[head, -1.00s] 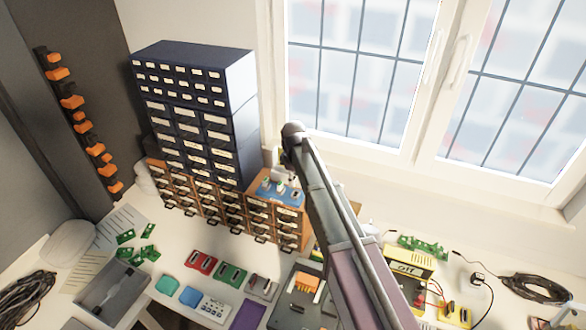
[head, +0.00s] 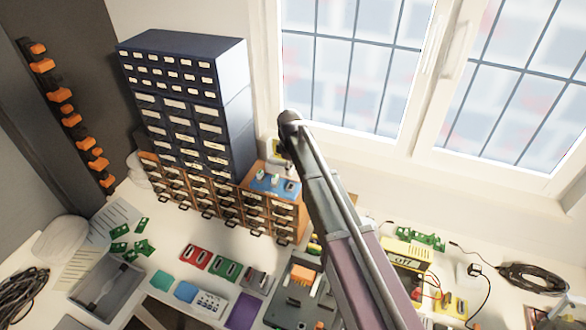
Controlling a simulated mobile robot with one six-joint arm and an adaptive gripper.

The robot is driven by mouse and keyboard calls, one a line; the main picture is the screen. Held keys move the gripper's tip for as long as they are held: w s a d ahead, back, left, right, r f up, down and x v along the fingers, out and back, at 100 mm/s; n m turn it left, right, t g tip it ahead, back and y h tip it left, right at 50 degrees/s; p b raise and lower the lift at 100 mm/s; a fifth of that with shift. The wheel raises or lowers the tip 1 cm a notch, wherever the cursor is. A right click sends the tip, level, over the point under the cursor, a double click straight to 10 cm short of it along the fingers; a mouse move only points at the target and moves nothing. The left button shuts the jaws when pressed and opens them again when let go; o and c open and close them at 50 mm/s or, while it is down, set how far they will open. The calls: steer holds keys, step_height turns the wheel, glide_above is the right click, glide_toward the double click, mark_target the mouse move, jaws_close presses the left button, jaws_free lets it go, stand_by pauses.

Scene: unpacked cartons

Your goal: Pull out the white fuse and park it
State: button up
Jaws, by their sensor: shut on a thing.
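A blue block (head: 268,184) sits on top of the wooden drawer unit, left of my arm. Small pale pieces (head: 262,176) stand on it, and a dark slot shows near its right end. The pieces are too small to tell which, if any, is the white fuse. My arm rises from the bottom right, and its upper end stands beyond and above the block.
A tall dark drawer cabinet (head: 220,68) stands left of the arm on the wooden drawers (head: 204,195). A grey tray (head: 131,296) lies at bottom left. Small modules, a yellow box (head: 406,251) and cables (head: 532,279) crowd the bench. The window is behind.

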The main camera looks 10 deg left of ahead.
steer(key=b, duration=0.5)
glide_above(290, 188)
steer(key=shift+f, duration=2.55)
steer(key=shift+f+b, duration=0.6)
steer(key=shift+f, duration=0.1)
stand_by(0.8)
steer(key=o, duration=0.9)
steer(key=shift+w, duration=0.1)
